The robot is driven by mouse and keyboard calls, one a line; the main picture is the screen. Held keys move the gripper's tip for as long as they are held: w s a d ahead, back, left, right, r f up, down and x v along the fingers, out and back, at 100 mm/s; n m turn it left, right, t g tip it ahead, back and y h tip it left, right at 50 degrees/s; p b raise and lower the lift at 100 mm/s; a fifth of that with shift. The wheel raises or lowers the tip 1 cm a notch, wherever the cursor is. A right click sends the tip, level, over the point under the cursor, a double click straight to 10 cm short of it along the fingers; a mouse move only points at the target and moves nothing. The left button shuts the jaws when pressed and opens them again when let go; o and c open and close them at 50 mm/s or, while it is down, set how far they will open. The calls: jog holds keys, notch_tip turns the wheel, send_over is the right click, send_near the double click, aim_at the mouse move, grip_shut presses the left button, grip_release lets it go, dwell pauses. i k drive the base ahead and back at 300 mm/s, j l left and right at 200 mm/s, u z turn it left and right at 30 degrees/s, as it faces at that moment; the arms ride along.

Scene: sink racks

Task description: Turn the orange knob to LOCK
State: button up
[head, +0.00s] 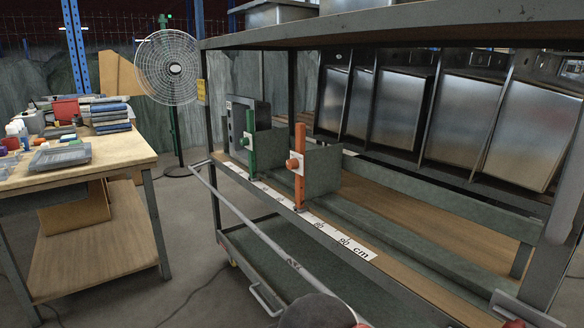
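The orange knob (292,164) is on the front of an orange upright post (300,178), next to a white plate, at the front edge of the rack. A grey metal plate (322,170) stands directly behind the post. No LOCK mark is readable at this size, and I cannot tell the knob's turn position. My gripper is not visible. A dark rounded part, possibly of my arm, shows at the bottom edge, well below and apart from the knob.
A green post (250,145) with a knob stands left of the orange one. A white ruler strip (325,230) marked in cm runs along the rack's front. A grey rail crosses before it. Metal sinks (400,105) stand behind. A cluttered workbench (115,152) and fan (168,68) are left.

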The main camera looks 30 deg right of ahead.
aim_at(293, 163)
jog(key=i+j+z, duration=0.15)
jog(key=z, duration=0.25)
jog(key=i+j+z, duration=0.2)
jog(key=z, duration=0.25)
